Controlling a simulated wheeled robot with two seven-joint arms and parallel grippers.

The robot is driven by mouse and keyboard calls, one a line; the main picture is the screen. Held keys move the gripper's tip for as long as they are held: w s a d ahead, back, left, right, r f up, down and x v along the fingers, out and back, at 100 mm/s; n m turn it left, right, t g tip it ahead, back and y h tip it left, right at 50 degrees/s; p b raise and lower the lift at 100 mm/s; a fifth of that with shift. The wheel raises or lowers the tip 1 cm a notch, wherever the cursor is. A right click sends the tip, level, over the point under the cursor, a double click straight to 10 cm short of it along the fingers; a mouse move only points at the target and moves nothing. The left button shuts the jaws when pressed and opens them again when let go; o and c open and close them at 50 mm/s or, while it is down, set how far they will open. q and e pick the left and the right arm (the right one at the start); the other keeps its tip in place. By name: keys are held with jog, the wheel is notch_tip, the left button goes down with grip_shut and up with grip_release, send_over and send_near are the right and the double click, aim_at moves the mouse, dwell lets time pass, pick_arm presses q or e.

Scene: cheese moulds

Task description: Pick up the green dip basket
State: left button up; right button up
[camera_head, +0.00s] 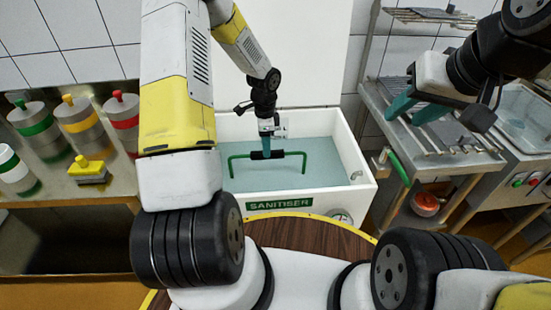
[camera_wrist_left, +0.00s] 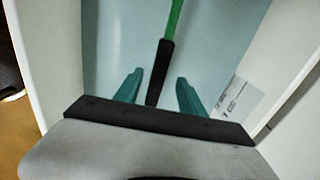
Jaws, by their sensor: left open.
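The green dip basket (camera_head: 303,163) shows as a green bar handle with a black grip, standing across the white sanitiser tank. Any part below the liquid is hard to make out. My left gripper (camera_head: 267,147) is over the tank at the black grip, pointing down. In the left wrist view, the black grip (camera_wrist_left: 160,72) lies between the two teal fingers of my left gripper (camera_wrist_left: 158,90), with visible space on both sides. The fingers are apart. My right gripper (camera_head: 416,106) is open and empty, above the steel table at the right.
The sanitiser tank (camera_head: 355,185) has raised white walls around the liquid. The steel table (camera_head: 450,165) has a green handle (camera_head: 398,165) at its left edge. Lidded canisters (camera_head: 84,125) and a yellow-topped block (camera_head: 91,170) stand on the left counter.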

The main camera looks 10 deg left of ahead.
pick_arm(q)
notch_tip(320, 180, down, 9)
jog(key=shift+d, duration=0.25)
jog(key=shift+c, duration=0.5)
grip_shut()
jog(key=shift+r, duration=0.1)
dwell(1.0)
